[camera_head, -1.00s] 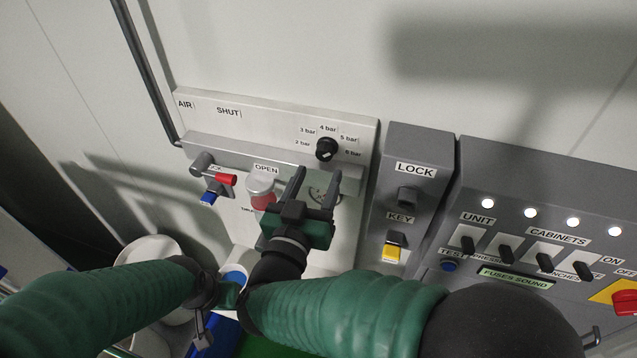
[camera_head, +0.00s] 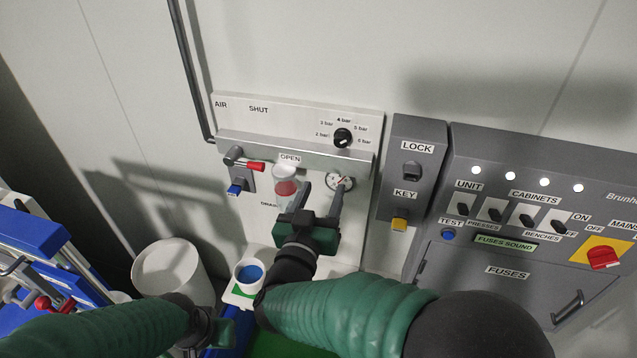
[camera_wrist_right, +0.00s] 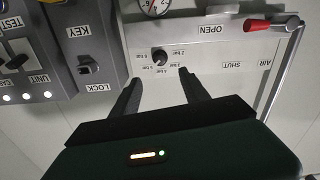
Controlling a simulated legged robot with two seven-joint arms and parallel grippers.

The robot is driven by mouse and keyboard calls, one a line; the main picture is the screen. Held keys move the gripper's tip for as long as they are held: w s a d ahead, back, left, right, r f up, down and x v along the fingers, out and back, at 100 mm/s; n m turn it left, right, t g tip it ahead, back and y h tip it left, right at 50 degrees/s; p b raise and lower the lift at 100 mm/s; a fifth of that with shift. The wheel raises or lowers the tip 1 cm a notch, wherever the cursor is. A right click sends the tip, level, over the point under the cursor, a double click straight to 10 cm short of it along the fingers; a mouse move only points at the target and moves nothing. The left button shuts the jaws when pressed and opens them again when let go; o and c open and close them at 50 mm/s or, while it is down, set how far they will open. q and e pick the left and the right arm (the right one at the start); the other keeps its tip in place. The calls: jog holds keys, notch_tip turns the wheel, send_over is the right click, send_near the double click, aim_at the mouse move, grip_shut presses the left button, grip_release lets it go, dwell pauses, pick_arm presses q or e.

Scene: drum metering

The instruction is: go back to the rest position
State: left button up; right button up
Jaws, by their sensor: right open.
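My right gripper (camera_head: 320,192) is open and empty in front of the air panel (camera_head: 225,115), just below the round gauge (camera_head: 337,181). The black pressure knob (camera_head: 343,138) sits above it, clear of the fingers. In the right wrist view the open fingers (camera_wrist_right: 160,82) point toward the panel, with the knob (camera_wrist_right: 160,57) showing between them. My left gripper (camera_head: 215,328) is low at the bottom of the head view. Its fingers are too unclear to tell their opening.
A red-handled valve (camera_head: 255,166) sticks out at the panel's left. The grey lock box (camera_head: 412,200) and fuse cabinet (camera_head: 500,270) stand at right. A white drum (camera_head: 172,268) and white cup (camera_head: 240,268) are below; blue equipment (camera_head: 35,232) is at far left.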

jog(key=s+d+f+n+g+y+b, duration=0.1)
jog(key=d+f+g+y+b, duration=0.25)
jog(key=f, duration=0.65)
jog(key=s+d+f+n+g+y+b, duration=0.25)
jog(key=f+b, duration=0.25)
jog(key=f, duration=0.5)
jog(key=s+d+f+m+g+b, duration=0.1)
jog(key=s+d+f+g+b, duration=0.1)
jog(key=s+d+f+g, duration=0.2)
jog(key=s+d+f+g+b, duration=0.1)
jog(key=s+d+f+g, duration=0.3)
jog(key=s+d+f, duration=0.3)
jog(key=s+f, duration=0.2)
jog(key=s, duration=0.3)
jog(key=shift+s+f+m+g+h+b, duration=0.3)
jog(key=shift+s+f+m+h+b, duration=0.05)
jog(key=shift+f+h, duration=0.05)
jog(key=shift+d, duration=0.35)
jog(key=shift+a, duration=0.25)
